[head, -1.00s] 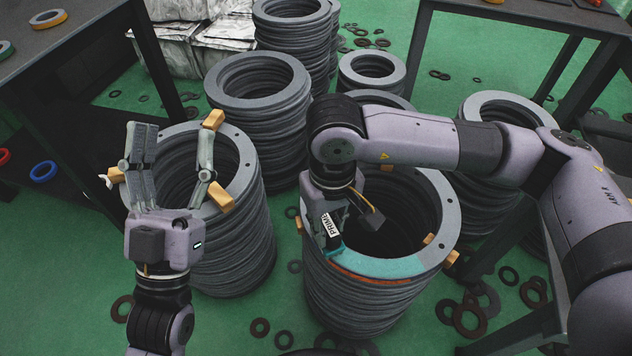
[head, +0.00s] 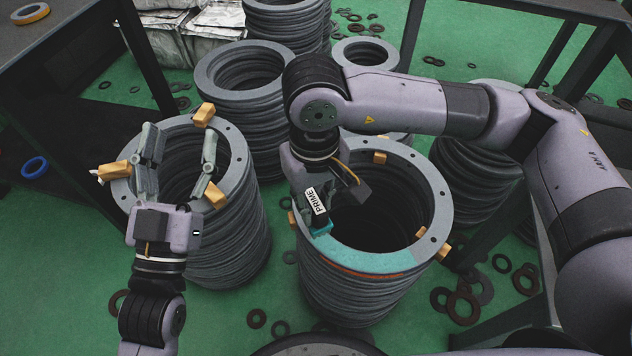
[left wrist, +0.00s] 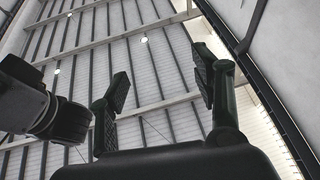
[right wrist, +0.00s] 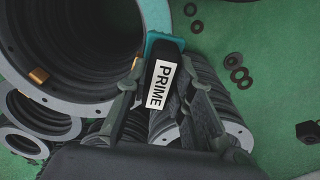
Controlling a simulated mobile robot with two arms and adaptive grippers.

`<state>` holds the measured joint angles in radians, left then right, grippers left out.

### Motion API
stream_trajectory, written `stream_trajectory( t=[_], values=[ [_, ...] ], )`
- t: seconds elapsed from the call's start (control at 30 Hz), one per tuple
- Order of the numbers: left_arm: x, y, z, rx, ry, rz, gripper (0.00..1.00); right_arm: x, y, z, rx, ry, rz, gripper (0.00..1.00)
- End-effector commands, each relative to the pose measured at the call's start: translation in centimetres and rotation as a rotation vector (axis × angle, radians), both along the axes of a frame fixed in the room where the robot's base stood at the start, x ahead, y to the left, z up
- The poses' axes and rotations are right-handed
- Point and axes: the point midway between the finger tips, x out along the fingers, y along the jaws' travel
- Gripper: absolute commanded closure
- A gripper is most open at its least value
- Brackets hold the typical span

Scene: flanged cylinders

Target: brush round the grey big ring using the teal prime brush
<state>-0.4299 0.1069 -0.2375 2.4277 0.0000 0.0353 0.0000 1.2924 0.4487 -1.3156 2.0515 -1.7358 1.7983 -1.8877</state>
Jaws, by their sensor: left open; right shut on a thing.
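The grey big ring (head: 440,199) lies on top of a tall stack right of centre in the head view. A teal coat (head: 375,260) covers its front part, and the rest is bare grey. My right gripper (head: 311,180) is shut on the teal prime brush (head: 316,201), at the ring's front left. The brush's teal head (head: 320,230) is at the ring's top face by the coat's left end. In the right wrist view the brush (right wrist: 161,84) sits between the fingers. My left gripper (head: 181,161) is open and empty in front of the left stack.
Orange-yellow blocks sit around the ring, including one at the right (head: 443,252). The left stack's ring (head: 236,150) has similar blocks near my left gripper. More stacks stand behind. Loose dark washers lie on the green floor (head: 250,335). Dark tables stand left and right.

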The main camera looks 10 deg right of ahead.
Motion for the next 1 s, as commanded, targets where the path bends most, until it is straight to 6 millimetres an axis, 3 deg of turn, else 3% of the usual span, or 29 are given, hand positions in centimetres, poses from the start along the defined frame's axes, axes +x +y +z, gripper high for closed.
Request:
stream_trajectory(
  t=[0.7,1.0],
  values=[
    [1.5,0.5,-6.0,0.092,0.338,0.02,0.41,-0.6,0.7,3.4,0.002,-0.002,-0.01,1.0],
    [1.5,0.6,-6.9,0.102,0.378,0.023,0.41,-0.7,0.7,3.7,0.001,0.0,-0.011,1.0]
  ],
)
